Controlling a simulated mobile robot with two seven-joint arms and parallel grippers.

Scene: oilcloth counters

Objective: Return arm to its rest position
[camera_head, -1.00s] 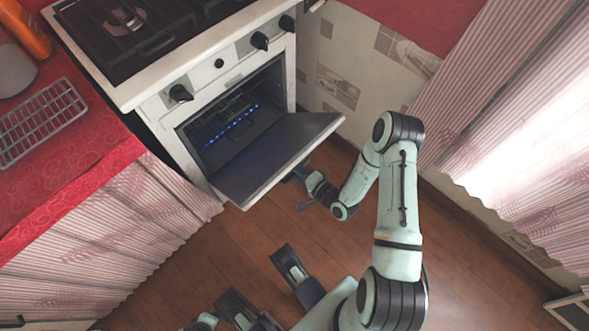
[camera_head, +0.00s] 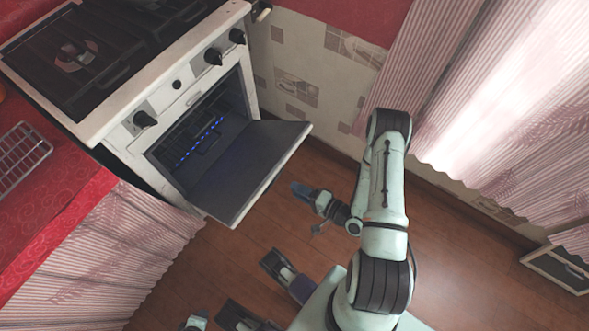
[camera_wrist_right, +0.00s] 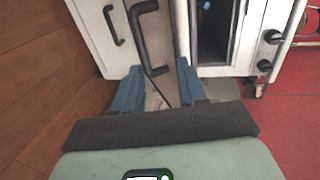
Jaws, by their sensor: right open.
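My right arm reaches up from the bottom of the head view and bends back down to my right gripper (camera_head: 303,190). This gripper is open and empty, with blue fingers, over the floor just right of the open oven door (camera_head: 240,180). In the right wrist view its two fingers (camera_wrist_right: 160,90) stand apart at the frame's middle. A dark curved handle (camera_wrist_right: 147,45) on a pale panel shows beyond them; I cannot tell how far off it is.
The white stove (camera_head: 120,120) stands at upper left, its door hanging open over the wooden floor (camera_head: 450,260). A red counter (camera_head: 55,200) with a wire rack (camera_head: 20,155) is at left. Striped curtains (camera_head: 500,90) hang at right. Open floor lies right of my arm.

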